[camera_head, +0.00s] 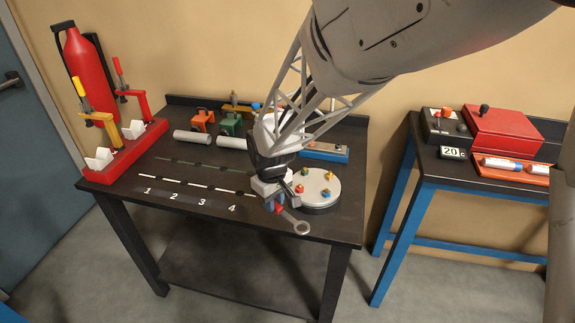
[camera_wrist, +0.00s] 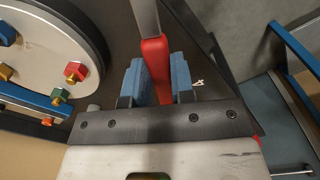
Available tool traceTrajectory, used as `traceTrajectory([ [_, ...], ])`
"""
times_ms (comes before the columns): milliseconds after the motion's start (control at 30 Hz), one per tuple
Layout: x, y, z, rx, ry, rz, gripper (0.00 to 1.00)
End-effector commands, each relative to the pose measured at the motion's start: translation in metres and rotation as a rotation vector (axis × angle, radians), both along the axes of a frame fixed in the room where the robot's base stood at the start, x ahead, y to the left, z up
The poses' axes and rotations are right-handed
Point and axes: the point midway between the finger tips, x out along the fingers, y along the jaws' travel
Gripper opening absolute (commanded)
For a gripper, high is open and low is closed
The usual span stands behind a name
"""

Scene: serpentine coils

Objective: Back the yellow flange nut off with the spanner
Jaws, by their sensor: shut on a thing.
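The spanner (camera_head: 300,226) has a grey ring head and a red handle. Its red handle (camera_wrist: 155,70) sits between the blue finger pads of my gripper (camera_wrist: 159,80), which is shut on it, and its grey shank points away at the top of the wrist view. In the head view my gripper (camera_head: 275,200) is low over the table's front edge, left of the round pale plate. The yellow flange nut (camera_head: 330,175) is on the plate's far right part; it also shows at the left in the wrist view (camera_wrist: 5,72). The spanner is apart from it.
The round plate (camera_head: 318,203) also carries red (camera_head: 299,188), blue (camera_head: 326,194) and green-yellow pieces. A blue-based fixture (camera_head: 325,155) stands behind it. Grey cylinders (camera_head: 192,137) and red stands with clamps (camera_head: 125,155) are left. The numbered front strip is clear.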

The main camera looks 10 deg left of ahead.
Motion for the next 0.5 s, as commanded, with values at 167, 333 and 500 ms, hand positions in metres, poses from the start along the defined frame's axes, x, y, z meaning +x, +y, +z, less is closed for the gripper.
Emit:
traceTrajectory([
  [167,0.014,-0.015,0.005,0.003,-0.002,-0.228,0.00],
  [333,0.026,-0.030,0.010,0.006,-0.004,-0.448,0.00],
  [500,0.036,-0.043,0.014,0.008,-0.003,-0.647,0.00],
])
